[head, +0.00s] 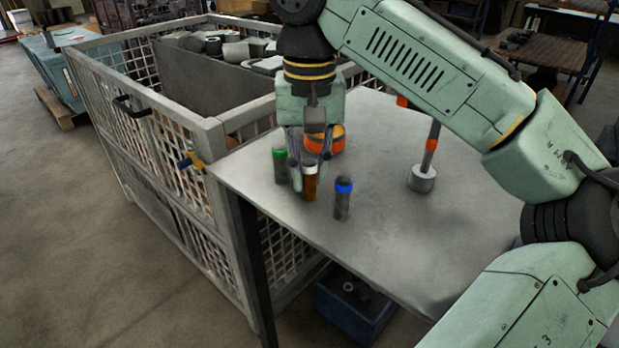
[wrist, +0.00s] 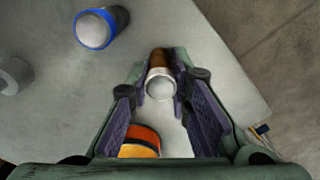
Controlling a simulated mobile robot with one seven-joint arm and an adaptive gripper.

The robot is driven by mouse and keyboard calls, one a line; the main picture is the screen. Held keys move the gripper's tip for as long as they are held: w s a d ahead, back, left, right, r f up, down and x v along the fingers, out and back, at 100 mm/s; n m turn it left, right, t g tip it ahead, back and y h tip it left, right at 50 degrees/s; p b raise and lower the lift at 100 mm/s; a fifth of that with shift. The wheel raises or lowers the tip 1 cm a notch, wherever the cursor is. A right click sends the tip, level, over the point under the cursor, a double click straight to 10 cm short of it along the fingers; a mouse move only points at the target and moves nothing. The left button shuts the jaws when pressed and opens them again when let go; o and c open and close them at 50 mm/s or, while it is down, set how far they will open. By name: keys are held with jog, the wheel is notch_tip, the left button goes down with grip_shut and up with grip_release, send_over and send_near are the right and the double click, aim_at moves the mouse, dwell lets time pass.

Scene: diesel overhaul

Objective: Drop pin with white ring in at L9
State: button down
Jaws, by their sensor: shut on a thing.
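The pin with the white ring (head: 310,185) has a brown body and stands upright at the near left part of the grey table. It also shows in the wrist view (wrist: 161,84), between the two jaw pads. My gripper (head: 308,170) points down from above and is shut on this pin near its ringed top. I cannot tell whether the pin's foot touches the table. No marking that reads L9 can be made out in either view.
A green-ringed pin (head: 280,165) stands close left of my gripper, a blue-ringed pin (head: 343,198) close right. An orange and black round object (head: 328,140) sits just behind. A grey-based rod (head: 422,180) stands right. A mesh crate (head: 215,150) borders the table's left.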

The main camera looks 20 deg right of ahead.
aim_at(310, 163)
jog(key=shift+r, duration=0.15)
notch_tip(310, 163, up, 4)
jog(key=p, duration=0.4)
jog(key=shift+p, duration=0.3)
jog(key=shift+s+f, duration=0.1)
jog(key=shift+f, duration=0.1)
